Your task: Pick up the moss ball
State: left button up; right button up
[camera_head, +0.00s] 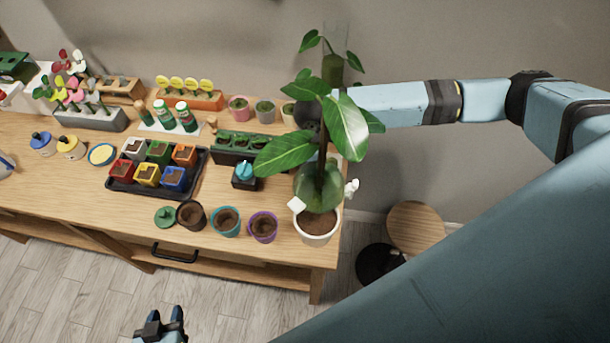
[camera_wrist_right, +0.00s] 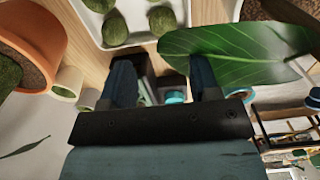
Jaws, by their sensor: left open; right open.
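Several green moss balls (camera_wrist_right: 115,27) lie in a white tray (camera_wrist_right: 147,38) at the top of the right wrist view. My right gripper (camera_wrist_right: 162,80) is open there, its two dark fingers apart, with the tray beyond the fingertips. No moss ball is between the fingers. In the head view my right arm reaches in from the right, and its gripper is mostly hidden behind the large leafy plant (camera_head: 318,185). I cannot clearly make out the moss balls in the head view. My left gripper (camera_head: 161,322) is open and empty over the floor, in front of the table.
A big leaf (camera_wrist_right: 235,52) lies close to the right finger. An orange pot (camera_wrist_right: 48,30) stands at the left of the wrist view. On the table are a black tray (camera_head: 150,190) of coloured pots, a purple pot (camera_head: 263,226) and flowers. A round stool (camera_head: 416,226) stands right of the table.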

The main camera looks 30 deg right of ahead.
notch_tip(320, 180, down, 5)
jog(key=shift+f, duration=0.2)
notch_tip(320, 180, down, 5)
jog(key=shift+s+r+p, duration=0.15)
jog(key=shift+p, duration=0.8)
jog(key=shift+f, duration=0.4)
jog(key=shift+c, duration=0.2)
jog(key=c, duration=0.6)
jog(key=shift+c, duration=0.2)
